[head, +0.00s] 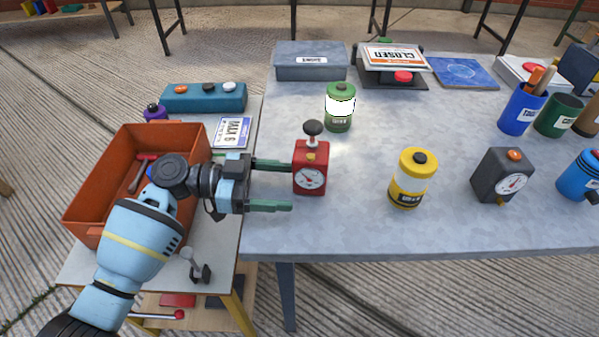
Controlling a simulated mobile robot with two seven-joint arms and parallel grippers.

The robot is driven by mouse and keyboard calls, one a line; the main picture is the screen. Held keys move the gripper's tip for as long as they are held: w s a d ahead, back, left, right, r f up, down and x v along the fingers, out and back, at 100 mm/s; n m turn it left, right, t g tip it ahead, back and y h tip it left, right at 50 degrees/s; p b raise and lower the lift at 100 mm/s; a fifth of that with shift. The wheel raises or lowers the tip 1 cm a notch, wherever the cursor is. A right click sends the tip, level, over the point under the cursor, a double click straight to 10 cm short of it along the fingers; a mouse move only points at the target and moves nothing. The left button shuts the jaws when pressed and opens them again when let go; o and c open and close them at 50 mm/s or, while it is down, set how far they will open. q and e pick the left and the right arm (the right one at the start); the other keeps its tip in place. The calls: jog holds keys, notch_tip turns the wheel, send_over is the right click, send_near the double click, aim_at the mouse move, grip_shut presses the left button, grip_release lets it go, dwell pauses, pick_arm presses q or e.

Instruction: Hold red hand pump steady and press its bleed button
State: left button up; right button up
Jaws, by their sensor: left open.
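The red hand pump (310,174) stands upright near the left edge of the grey table. It has a dark knob on top, a white gauge on its front and a small yellow part below the knob. I cannot make out which part is the bleed button. My left gripper (291,186) is open, with its two green fingers pointing right. The far finger's tip reaches the pump's left side; the near finger's tip lies in front of the pump and a little to its left. I cannot tell whether either finger touches it. My right gripper is not in view.
On the grey table (330,232), a green-lidded jar (340,117) stands behind the pump, and a yellow jar (408,190) and dark gauge box (501,175) stand to its right. An orange bin (88,193) sits on the left side table. The grey table's front middle is clear.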

aim_at(315, 188)
pick_arm(q)
jog(key=d, duration=0.1)
jog(key=d+b, duration=0.1)
jog(key=shift+d+f, duration=0.3)
jog(key=shift+d, duration=0.3)
grip_shut()
jog(key=c, duration=1.6)
grip_release()
